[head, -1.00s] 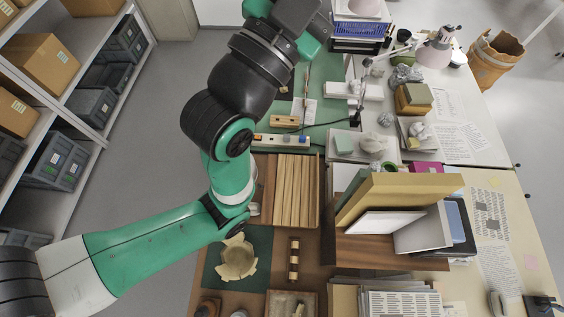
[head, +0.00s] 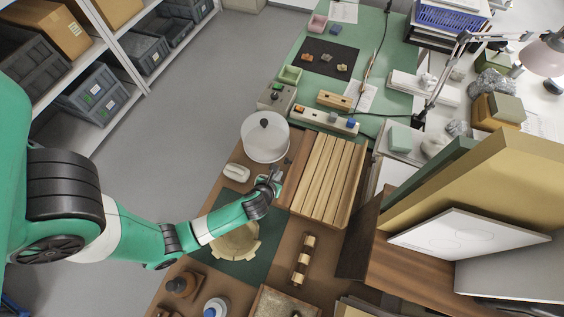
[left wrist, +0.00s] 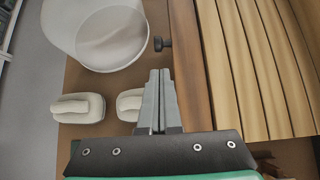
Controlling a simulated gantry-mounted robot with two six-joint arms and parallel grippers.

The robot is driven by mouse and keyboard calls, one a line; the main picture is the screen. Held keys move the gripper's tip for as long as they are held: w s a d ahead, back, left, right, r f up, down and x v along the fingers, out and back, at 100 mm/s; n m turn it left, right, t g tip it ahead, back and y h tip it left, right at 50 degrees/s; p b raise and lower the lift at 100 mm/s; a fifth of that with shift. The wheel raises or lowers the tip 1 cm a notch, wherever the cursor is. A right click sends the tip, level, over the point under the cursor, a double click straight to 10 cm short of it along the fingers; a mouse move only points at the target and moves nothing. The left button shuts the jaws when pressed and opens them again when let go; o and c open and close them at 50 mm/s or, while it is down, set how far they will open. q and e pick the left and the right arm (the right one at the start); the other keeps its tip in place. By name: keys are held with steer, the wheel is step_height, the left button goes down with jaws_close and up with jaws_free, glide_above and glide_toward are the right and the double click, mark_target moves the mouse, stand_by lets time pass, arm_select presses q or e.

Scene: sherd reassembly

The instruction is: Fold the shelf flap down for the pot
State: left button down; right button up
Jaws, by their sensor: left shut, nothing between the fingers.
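A slatted wooden panel (head: 325,178) with a reddish-brown edge board (left wrist: 189,75) lies flat on the bench; I cannot tell whether it is the flap. A small dark knob (left wrist: 160,44) sticks out from that edge. My left gripper (head: 275,178) is shut and empty beside the panel's left edge. In the left wrist view its fingertips (left wrist: 160,72) are close to the board, just short of the knob; contact cannot be told. The pale broken-rimmed pot (head: 236,243) stands on a dark green mat (head: 240,272), partly hidden by my left arm. My right gripper is out of view.
A white lidded tub (head: 265,142) stands just beyond the gripper, also in the left wrist view (left wrist: 100,40). Two pale rounded blocks (left wrist: 78,108) lie beside the gripper. Books and boards (head: 470,190) stand on the right. A small wooden rack (head: 304,260) lies near the pot.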

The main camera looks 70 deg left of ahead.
mark_target(295, 164)
arm_select(q)
steer(key=shift+s+f, duration=0.55)
steer(key=shift+f, duration=0.05)
steer(key=shift+w+a+f, duration=0.1)
steer(key=shift+w+a, duration=0.05)
steer(key=shift+w, duration=0.05)
steer(key=b+x, duration=0.4)
steer(key=x, duration=0.4)
steer(key=shift+f, duration=0.25)
steer(key=shift+w+a+f+b, duration=0.3)
steer(key=shift+a, duration=0.1)
